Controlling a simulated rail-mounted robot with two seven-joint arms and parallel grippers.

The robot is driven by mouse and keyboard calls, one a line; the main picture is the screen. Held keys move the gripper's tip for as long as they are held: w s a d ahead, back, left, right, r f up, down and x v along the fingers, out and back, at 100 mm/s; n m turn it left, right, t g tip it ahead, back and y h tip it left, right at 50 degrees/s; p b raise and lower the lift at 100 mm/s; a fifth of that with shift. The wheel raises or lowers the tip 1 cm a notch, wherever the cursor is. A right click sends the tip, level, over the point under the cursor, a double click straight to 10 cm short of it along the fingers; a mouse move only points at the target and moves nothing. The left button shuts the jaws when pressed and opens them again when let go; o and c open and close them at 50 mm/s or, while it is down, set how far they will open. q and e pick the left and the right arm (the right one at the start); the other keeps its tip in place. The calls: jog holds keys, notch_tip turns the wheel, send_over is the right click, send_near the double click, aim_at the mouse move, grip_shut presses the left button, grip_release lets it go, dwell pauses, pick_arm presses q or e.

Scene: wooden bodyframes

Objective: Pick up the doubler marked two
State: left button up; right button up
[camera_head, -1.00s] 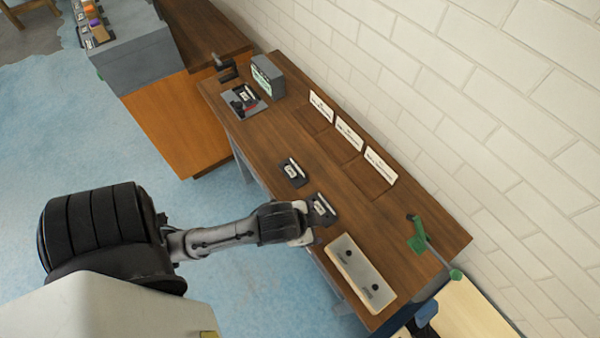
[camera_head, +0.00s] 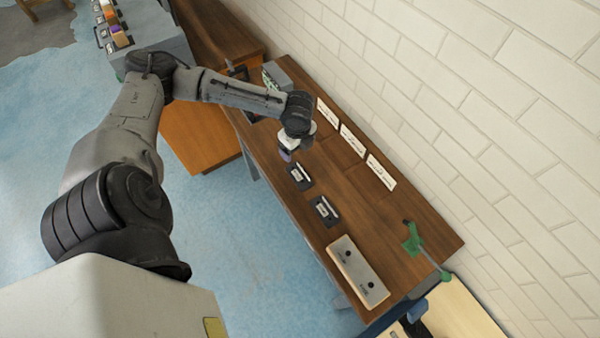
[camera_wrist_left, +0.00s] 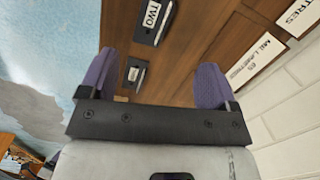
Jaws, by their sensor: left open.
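The doubler marked two (camera_wrist_left: 150,20) is a dark block with a white "TWO" label, at the top of the left wrist view. A second dark labelled block (camera_wrist_left: 135,72) shows between the fingers there, its print unreadable. In the head view two dark blocks lie on the bench, a nearer one (camera_head: 325,210) and a farther one (camera_head: 299,176). Their labels are too small to read; the farther is probably the doubler. My left gripper (camera_head: 286,155) is above the bench just beyond the farther block. Its purple fingers (camera_wrist_left: 152,80) are apart and empty. My right gripper is not in view.
The wooden bench (camera_head: 385,225) runs along a white brick wall (camera_head: 480,130). A pale panel with two dark knobs (camera_head: 357,270) and a green clamp-like tool (camera_head: 413,240) are at the near end. My arm partly covers a grey box (camera_head: 277,75).

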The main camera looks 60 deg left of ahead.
pick_arm(q)
jog(key=m, duration=0.2)
jog(key=h+b, duration=0.1)
send_over(299, 176)
notch_tip(299, 176, down, 9)
jog(key=shift+r, duration=0.2)
jog(key=shift+f+b, duration=0.35)
jog(key=shift+f, duration=0.35)
notch_tip(299, 176, down, 4)
jog(key=shift+f+b, duration=0.1)
jog(key=shift+b, duration=0.25)
